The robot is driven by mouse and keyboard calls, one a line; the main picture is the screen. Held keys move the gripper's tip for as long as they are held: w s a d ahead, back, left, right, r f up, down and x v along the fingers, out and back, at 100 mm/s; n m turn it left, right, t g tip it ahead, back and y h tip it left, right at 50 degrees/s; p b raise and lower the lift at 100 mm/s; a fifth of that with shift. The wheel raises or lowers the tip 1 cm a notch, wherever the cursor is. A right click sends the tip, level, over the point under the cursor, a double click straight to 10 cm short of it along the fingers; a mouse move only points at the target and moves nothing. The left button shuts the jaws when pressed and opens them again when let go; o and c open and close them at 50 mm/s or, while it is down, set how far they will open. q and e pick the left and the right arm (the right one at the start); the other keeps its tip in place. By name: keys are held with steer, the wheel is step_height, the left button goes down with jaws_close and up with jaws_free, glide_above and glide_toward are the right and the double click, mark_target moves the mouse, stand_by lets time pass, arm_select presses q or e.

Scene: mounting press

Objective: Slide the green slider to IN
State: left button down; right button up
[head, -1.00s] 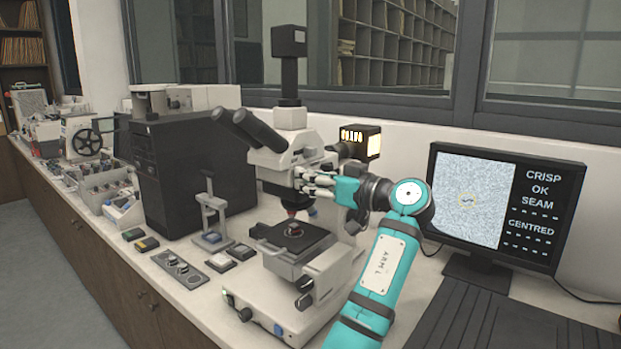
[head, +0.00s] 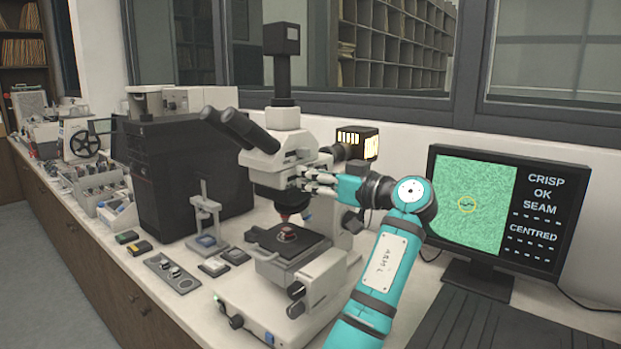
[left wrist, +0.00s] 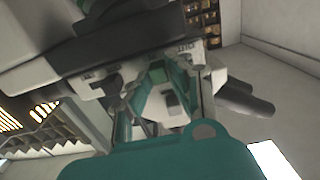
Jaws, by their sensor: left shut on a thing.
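The microscope (head: 279,165) stands on the bench in the middle of the head view. My left gripper (head: 304,180) reaches in from the right, its fingers closed at the microscope's head, just above the objectives. In the left wrist view, a small green piece (left wrist: 157,74) shows between the fingers against the pale microscope body; it looks like the green slider, held by the gripper. The fingers hide the slider in the head view. Small lettering near it is too blurred to read. The monitor (head: 473,207) shows a green picture, with "CRISP OK SEAM CENTRED" beside it.
A glowing lamp housing (head: 358,142) sits behind my left wrist. The stage (head: 288,243) with a small round sample is below the gripper. A black box (head: 180,170) and small switches (head: 225,262) stand to the left. The wall and window are behind.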

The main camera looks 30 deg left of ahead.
arm_select(q)
steer(key=c, duration=1.6)
jaws_free()
steer(key=shift+w+r, duration=0.15)
steer(key=shift+r, duration=0.05)
steer(key=o, duration=0.4)
steer(key=shift+w+d+f, duration=0.1)
steer(key=shift+w+f, duration=0.1)
steer(key=shift+w, duration=0.1)
steer(key=shift+c, duration=0.2)
steer(key=s+d, duration=0.1)
steer(key=d, duration=1.1)
steer(key=shift+s, duration=0.2)
arm_select(e)
steer(key=shift+s+f+g, duration=0.1)
steer(key=shift+s+g, duration=0.2)
steer(key=shift+s, duration=0.9)
